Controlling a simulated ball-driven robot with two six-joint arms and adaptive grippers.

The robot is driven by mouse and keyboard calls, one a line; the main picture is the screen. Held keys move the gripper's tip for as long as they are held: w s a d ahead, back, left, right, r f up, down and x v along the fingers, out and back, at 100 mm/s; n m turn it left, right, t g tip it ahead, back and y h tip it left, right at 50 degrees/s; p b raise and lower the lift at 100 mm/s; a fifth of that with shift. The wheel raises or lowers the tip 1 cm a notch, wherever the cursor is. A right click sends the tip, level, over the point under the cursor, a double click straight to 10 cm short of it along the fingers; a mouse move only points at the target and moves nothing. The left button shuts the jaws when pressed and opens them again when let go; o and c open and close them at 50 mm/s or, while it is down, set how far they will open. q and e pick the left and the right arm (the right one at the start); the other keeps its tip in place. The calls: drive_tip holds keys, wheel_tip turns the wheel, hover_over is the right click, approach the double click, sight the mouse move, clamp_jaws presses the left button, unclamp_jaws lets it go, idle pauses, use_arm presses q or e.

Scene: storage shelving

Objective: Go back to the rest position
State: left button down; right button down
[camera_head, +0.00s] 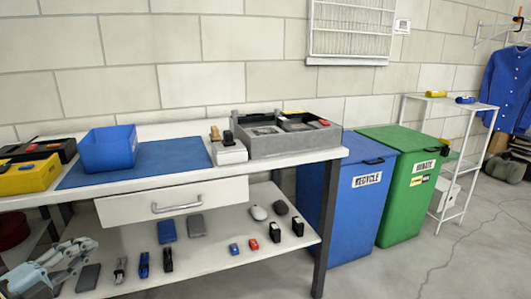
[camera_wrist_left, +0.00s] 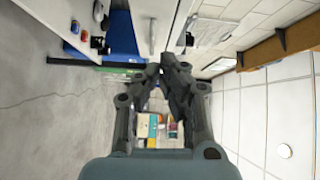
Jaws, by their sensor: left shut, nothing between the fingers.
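My left gripper (camera_head: 86,246) is at the lower left in the head view, in front of the workbench's lower shelf. In the left wrist view (camera_wrist_left: 160,70) its two dark fingers come together at the tips, shut with nothing between them. My right gripper is in neither view.
A workbench (camera_head: 270,165) holds a blue bin (camera_head: 107,148), a yellow box (camera_head: 28,175) and a grey tray (camera_head: 285,143). Its lower shelf (camera_head: 205,255) carries several small items. A blue recycle bin (camera_head: 345,215) and a green donate bin (camera_head: 402,205) stand right.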

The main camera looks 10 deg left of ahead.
use_arm(q)
drive_tip(key=s+d+f+n+g+y+p, duration=0.2)
drive_tip(key=s+d+f+n+g+y, duration=0.3)
drive_tip(key=s+f, duration=0.65)
drive_tip(key=s+f+n+g+p, duration=0.25)
drive_tip(key=s+f+n, duration=0.45)
drive_tip(key=f, duration=0.7)
drive_tip(key=s+d+f+n+g, duration=0.2)
drive_tip(key=s+f+g, duration=0.1)
drive_tip(key=s, duration=0.6)
drive_tip(key=s+d+f+n+g, duration=0.3)
drive_tip(key=s, duration=0.6)
drive_tip(key=s+d+f+n+g, duration=0.2)
drive_tip(key=s+d+f+g, duration=0.1)
drive_tip(key=s, duration=0.6)
drive_tip(key=shift+d+f+n+g, duration=0.3)
drive_tip(key=shift+f+g, duration=0.15)
drive_tip(key=shift+f, duration=0.1)
